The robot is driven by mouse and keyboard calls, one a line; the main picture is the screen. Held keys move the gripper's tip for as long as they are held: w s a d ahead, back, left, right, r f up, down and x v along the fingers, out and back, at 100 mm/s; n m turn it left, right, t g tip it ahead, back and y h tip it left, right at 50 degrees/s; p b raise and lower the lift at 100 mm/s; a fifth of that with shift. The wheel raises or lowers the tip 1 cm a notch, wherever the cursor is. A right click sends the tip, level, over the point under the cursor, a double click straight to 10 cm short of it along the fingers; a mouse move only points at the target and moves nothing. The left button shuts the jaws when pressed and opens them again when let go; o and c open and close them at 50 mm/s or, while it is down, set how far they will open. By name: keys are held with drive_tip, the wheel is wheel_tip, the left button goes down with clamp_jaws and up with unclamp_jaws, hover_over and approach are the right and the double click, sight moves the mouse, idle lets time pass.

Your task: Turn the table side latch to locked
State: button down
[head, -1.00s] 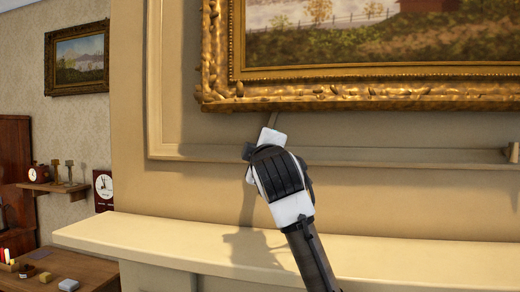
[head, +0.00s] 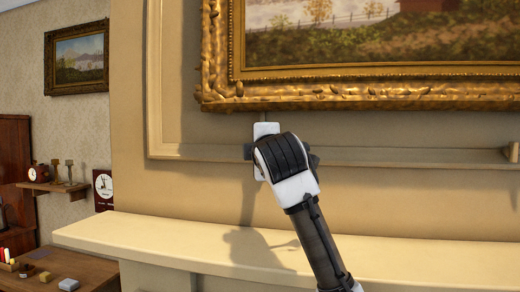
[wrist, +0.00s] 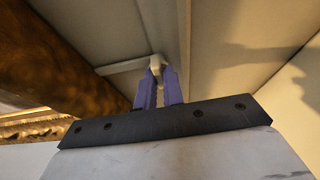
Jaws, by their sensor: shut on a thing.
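A pale lever tip (wrist: 156,62) shows in the wrist view, with a pale bar leading left from it. I take it for the latch, but its locked or unlocked marking cannot be seen. My gripper (wrist: 159,76) has its two purple fingers shut on this tip. In the head view my gripper (head: 266,133) is against the wall panel, just under the gilt picture frame. There the hand hides its fingers and most of the lever.
The gilt frame (head: 360,97) hangs close above my gripper. A pale mantel shelf (head: 420,262) runs below it, under my forearm. A wall moulding (head: 410,155) runs behind it. At far left are a wooden table (head: 95,272) with small items and a small wall shelf.

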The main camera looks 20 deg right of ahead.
drive_tip(key=c, duration=1.5)
unclamp_jaws()
drive_tip(key=b+v, duration=0.5)
drive_tip(key=v, duration=0.9)
drive_tip(key=shift+d+b, duration=0.1)
drive_tip(key=shift+b, duration=0.2)
drive_tip(key=shift+w, duration=0.1)
